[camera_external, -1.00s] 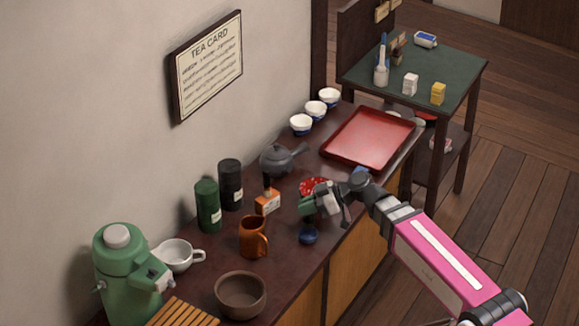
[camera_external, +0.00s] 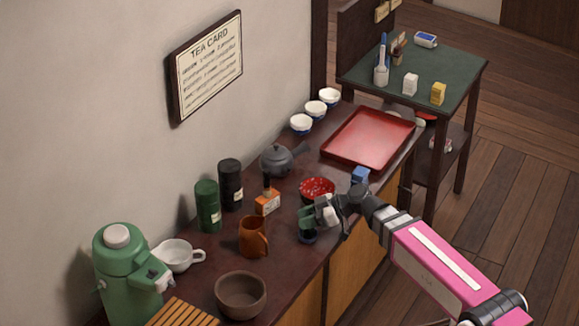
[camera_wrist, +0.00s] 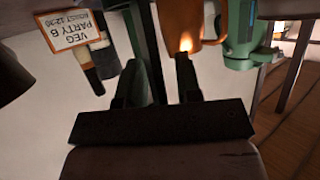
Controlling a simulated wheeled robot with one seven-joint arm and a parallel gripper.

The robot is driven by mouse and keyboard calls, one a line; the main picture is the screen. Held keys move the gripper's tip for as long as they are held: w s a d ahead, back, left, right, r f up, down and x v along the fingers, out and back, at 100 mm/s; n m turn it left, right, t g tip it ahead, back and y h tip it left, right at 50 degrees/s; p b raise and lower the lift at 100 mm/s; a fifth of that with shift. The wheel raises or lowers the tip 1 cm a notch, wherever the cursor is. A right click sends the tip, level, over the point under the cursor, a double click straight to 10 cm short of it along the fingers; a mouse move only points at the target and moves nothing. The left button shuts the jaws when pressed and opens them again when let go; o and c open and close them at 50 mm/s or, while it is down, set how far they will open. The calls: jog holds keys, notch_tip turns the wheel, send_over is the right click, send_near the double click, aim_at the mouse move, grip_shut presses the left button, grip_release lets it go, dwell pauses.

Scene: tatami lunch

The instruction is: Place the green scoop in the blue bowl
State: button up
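The green scoop (camera_external: 306,217) is at the tip of my gripper (camera_external: 322,212), near the front edge of the dark counter. In the wrist view a dark green strip, which looks like the scoop's handle (camera_wrist: 147,45), runs between the two fingers of my gripper (camera_wrist: 160,75). The fingers appear closed around it. The small dark blue bowl (camera_external: 307,238) stands on the counter directly below the scoop and is partly covered by it. I cannot tell whether the scoop's lower end is inside the bowl or just above it.
A red patterned bowl (camera_external: 318,187) and a blue block (camera_external: 360,175) are close behind my gripper. An orange mug (camera_external: 252,237) and an orange-labelled box (camera_external: 267,203) stand to the left. A brown bowl (camera_external: 240,294) is nearer the front. A red tray (camera_external: 352,163) lies behind.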

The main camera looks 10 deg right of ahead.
dwell(0.3)
jog(key=shift+d+r, duration=0.2)
jog(key=v, duration=1.1)
jog(key=s+d+f+m+g+h, duration=0.1)
jog(key=s+d+f+m+h, duration=0.1)
jog(key=d+f+m+h, duration=0.4)
jog(key=s+d+f+m+g+h, duration=0.1)
jog(key=s+d+f+m+h, duration=0.2)
jog(key=d+f+m+h, duration=0.4)
jog(key=d+f+m, duration=0.1)
jog(key=d+f, duration=0.3)
jog(key=f, duration=0.3)
jog(key=d+f+m, duration=0.1)
jog(key=d+f, duration=0.4)
jog(key=f, duration=0.3)
jog(key=shift+s+m+g, duration=0.2)
jog(key=shift+m+g, duration=0.1)
jog(key=shift+f, duration=0.15)
